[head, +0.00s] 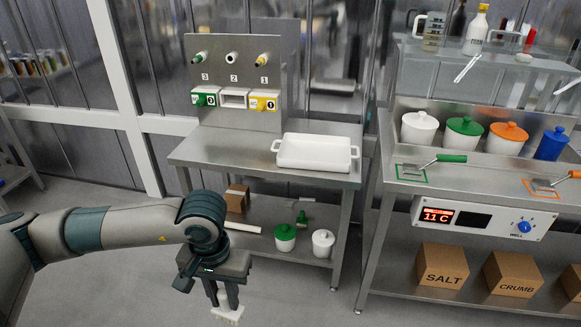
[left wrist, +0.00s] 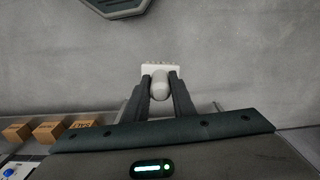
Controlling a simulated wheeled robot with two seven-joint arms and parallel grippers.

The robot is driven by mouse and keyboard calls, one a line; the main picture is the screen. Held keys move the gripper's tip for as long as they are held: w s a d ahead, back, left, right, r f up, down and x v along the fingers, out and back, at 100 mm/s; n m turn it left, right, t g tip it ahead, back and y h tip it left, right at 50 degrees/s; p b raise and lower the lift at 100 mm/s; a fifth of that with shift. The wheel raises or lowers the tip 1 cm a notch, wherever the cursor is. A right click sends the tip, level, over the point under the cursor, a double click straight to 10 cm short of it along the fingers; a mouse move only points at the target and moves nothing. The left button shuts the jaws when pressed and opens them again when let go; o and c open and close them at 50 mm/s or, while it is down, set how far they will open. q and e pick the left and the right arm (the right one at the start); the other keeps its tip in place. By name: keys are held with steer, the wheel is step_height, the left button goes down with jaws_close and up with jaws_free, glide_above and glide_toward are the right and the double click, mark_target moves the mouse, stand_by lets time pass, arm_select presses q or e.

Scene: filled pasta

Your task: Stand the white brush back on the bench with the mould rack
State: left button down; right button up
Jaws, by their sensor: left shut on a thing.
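My left gripper (head: 227,298) points down in front of the steel bench, over open floor. It is shut on the white brush (head: 228,316), whose wide bristle end hangs below the fingers. The steel bench (head: 215,152) has a back panel with numbered nozzles 3, 2 and 1. I cannot tell whether this panel is the mould rack. My right gripper is not in view.
A white two-handled tray (head: 315,152) fills the bench's right half; its left half is clear. A green-lidded pot (head: 285,238), a white pot (head: 323,243) and a carton (head: 237,199) stand on its lower shelf. A counter (head: 450,187) with lidded pots and scrapers stands right, across a narrow gap.

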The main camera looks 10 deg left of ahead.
arm_select(q)
steer(key=s+f, duration=0.3)
steer(key=f, duration=0.5)
steer(key=shift+f, duration=0.35)
steer(key=shift+w, duration=0.1)
